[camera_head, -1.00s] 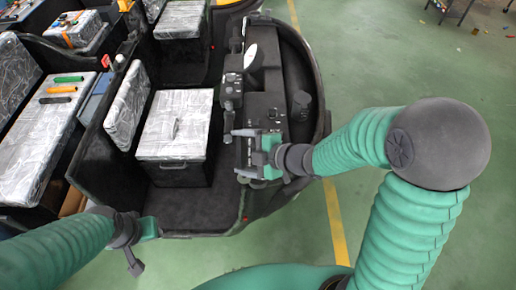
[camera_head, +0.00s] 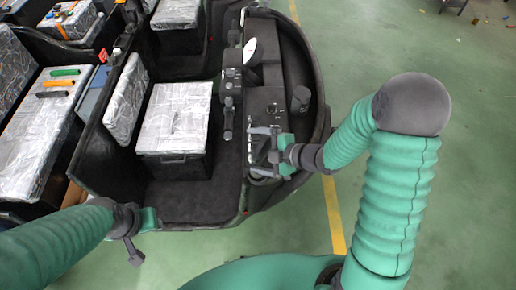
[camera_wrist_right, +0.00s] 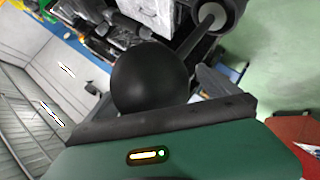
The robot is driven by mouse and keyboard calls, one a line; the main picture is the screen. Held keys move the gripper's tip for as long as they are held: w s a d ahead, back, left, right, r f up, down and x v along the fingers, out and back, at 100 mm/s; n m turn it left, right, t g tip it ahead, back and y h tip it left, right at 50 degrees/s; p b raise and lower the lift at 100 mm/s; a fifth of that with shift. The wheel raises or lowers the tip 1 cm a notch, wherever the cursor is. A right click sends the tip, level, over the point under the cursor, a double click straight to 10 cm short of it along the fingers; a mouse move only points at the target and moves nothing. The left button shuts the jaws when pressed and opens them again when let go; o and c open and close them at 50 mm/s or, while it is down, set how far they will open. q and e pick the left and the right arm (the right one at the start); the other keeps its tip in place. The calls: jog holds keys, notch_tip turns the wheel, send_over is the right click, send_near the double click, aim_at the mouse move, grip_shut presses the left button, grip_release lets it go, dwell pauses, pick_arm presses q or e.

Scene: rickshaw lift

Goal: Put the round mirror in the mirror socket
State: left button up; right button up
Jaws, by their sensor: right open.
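A pale round face that looks like the round mirror (camera_head: 250,51) stands tilted at the far part of the black dashboard. A dark rounded object (camera_wrist_right: 150,78), possibly the mirror's back, fills the middle of the right wrist view. A short black cylinder (camera_head: 301,98) stands on the right of the dashboard; I cannot tell whether it is the mirror socket. My right gripper (camera_head: 261,152) is open and empty over the near dashboard, apart from the pale face and left of the cylinder. My left gripper (camera_head: 147,220) is by the vehicle's near edge; its jaws are unclear.
The dashboard (camera_head: 266,104) carries a bar with switches on its left. A wrapped box seat (camera_head: 176,118) stands left of it. Green, orange and black handles lie on another wrapped seat (camera_head: 38,120). The green floor (camera_head: 400,40) on the right is open, with a yellow line.

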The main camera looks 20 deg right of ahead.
jog(key=a+b+v, duration=0.1)
jog(key=v, duration=1.1)
jog(key=w+d+f+m+g+h, duration=0.1)
jog(key=w+d+f+m+h, duration=0.15)
jog(key=d+m+h, duration=0.7)
jog(key=s+a+f+m+g+y, duration=0.25)
jog(key=s+a+m+g, duration=0.25)
jog(key=s+a+m, duration=0.55)
notch_tip(320, 180, down, 15)
jog(key=b, duration=1.5)
jog(key=shift+f+n+h, duration=0.15)
jog(key=shift+n+h, duration=0.15)
jog(key=shift+h, duration=0.1)
